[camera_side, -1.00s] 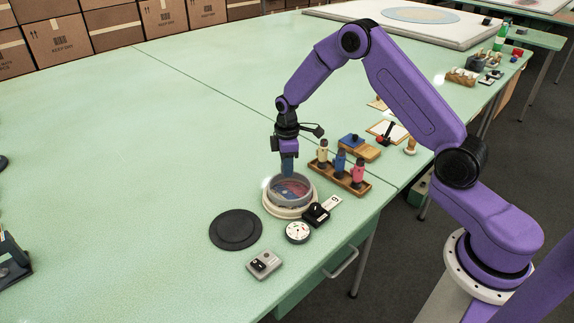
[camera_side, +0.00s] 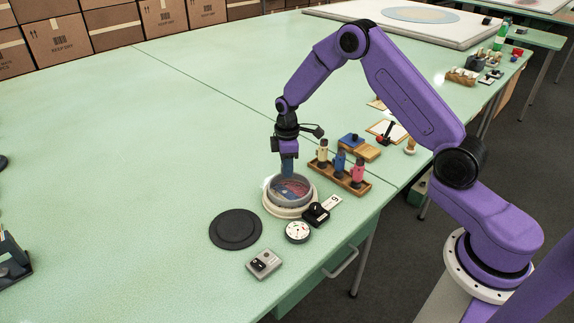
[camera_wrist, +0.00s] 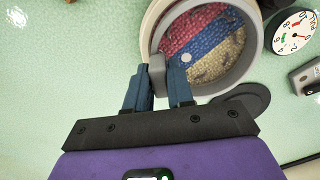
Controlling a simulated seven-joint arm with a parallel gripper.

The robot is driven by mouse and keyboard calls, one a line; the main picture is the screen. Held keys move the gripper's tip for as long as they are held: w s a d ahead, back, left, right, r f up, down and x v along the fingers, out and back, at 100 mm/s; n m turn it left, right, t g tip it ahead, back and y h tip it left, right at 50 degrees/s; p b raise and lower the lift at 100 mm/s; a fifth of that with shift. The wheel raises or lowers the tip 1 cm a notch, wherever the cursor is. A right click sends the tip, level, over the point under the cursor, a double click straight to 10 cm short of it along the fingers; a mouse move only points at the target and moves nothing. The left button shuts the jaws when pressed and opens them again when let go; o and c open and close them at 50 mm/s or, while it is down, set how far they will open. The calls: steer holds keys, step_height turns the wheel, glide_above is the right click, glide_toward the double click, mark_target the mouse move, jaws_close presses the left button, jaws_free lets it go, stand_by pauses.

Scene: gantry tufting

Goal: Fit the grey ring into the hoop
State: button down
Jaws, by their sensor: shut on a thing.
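The grey ring (camera_side: 291,203) sits over the cream hoop (camera_side: 268,205) on the green table; it also shows in the wrist view (camera_wrist: 248,72). The ring appears roughly level, with its wall standing above the hoop. In the wrist view, the hoop's cream rim (camera_wrist: 148,30) shows outside the ring on the left. Red, blue and yellow tufted fabric (camera_wrist: 208,45) lies inside. My gripper (camera_side: 288,174) has its blue fingers shut on a grey block on the ring's edge (camera_wrist: 157,66). I cannot tell how deep the ring sits in the hoop.
A black disc (camera_side: 236,230), a white dial (camera_side: 298,232) and a grey switch box (camera_side: 263,264) lie in front. A black clamp-like device (camera_side: 317,214) is close at the hoop's right. A wooden rack of bottles (camera_side: 340,178) stands behind right.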

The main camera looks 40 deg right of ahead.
steer(key=shift+f, duration=0.7)
stand_by(0.4)
steer(key=c, duration=0.9)
jaws_free()
step_height(320, 180, up, 17)
steer(key=shift+r, duration=0.2)
